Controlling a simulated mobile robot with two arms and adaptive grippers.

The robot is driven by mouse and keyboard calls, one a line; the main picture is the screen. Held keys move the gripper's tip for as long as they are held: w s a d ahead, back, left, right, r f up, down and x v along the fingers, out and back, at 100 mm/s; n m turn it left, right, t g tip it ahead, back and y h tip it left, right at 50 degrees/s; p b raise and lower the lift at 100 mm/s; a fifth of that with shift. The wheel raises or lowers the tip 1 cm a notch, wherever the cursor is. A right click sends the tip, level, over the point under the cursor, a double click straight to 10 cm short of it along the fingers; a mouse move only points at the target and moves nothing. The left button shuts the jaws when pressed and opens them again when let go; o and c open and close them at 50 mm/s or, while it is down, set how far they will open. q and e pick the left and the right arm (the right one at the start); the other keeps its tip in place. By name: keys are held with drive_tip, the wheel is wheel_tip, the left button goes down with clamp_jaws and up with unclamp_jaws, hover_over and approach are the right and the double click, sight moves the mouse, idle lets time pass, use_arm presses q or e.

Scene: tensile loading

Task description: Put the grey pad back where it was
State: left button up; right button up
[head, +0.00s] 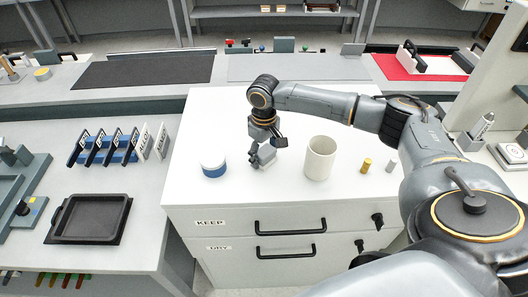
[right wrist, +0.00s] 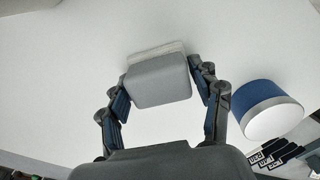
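The grey pad (right wrist: 160,80), a block with a pale whitish layer along one edge, is between the two fingers of my right gripper (right wrist: 158,78) in the right wrist view. Both fingertips appear to touch its sides. In the head view my right gripper (head: 263,154) points down over the white cabinet top, between a blue-and-white round container and a cream cup. The pad is small and partly hidden there; I cannot tell whether it touches the surface. My left gripper is not in view.
The blue-and-white container (head: 213,165) stands left of the gripper, the cream cup (head: 320,158) right. A small brass cylinder (head: 366,165) and a grey one (head: 390,166) stand further right. The front of the white cabinet top (head: 245,190) is clear. A black tray (head: 90,217) lies on the left bench.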

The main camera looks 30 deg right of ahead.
sight(264, 150)
drive_tip(key=shift+o, duration=1.1)
drive_tip(key=shift+r, duration=0.1)
drive_tip(key=shift+w+r, duration=0.1)
drive_tip(key=shift+r, duration=0.15)
wheel_tip(264, 150, up, 11)
drive_tip(key=b, duration=0.3)
drive_tip(key=shift+f+b, duration=0.2)
drive_tip(key=shift+b, duration=0.1)
drive_tip(key=shift+r, duration=0.55)
